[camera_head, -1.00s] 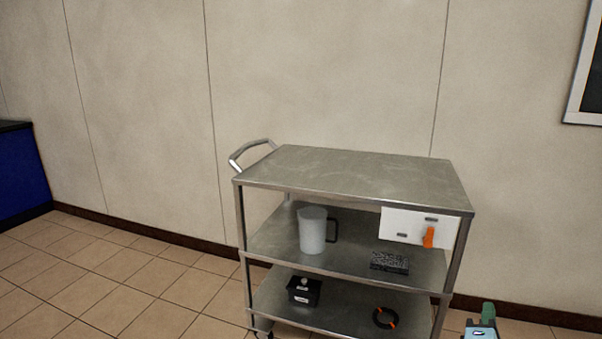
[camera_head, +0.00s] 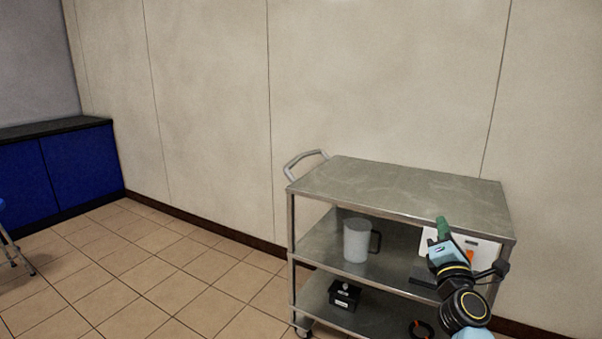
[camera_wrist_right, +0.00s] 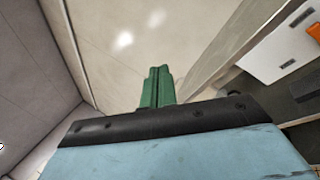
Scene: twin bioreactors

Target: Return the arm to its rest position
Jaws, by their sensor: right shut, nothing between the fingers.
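My right gripper (camera_head: 441,226) rises from the lower right in the head view, in front of the right part of the metal cart (camera_head: 390,185). Its green fingers are together with nothing between them. In the right wrist view the shut fingers (camera_wrist_right: 158,87) point at pale wall and the cart edge shows to their right. My left gripper is not in view.
The cart holds a white jug (camera_head: 356,240) on its middle shelf, a white panel (camera_head: 487,250) at the right, and a black box (camera_head: 344,295) and a dark ring (camera_head: 421,329) on the bottom shelf. Blue cabinets (camera_head: 85,170) stand far left. Tiled floor (camera_head: 150,260) is free left of the cart.

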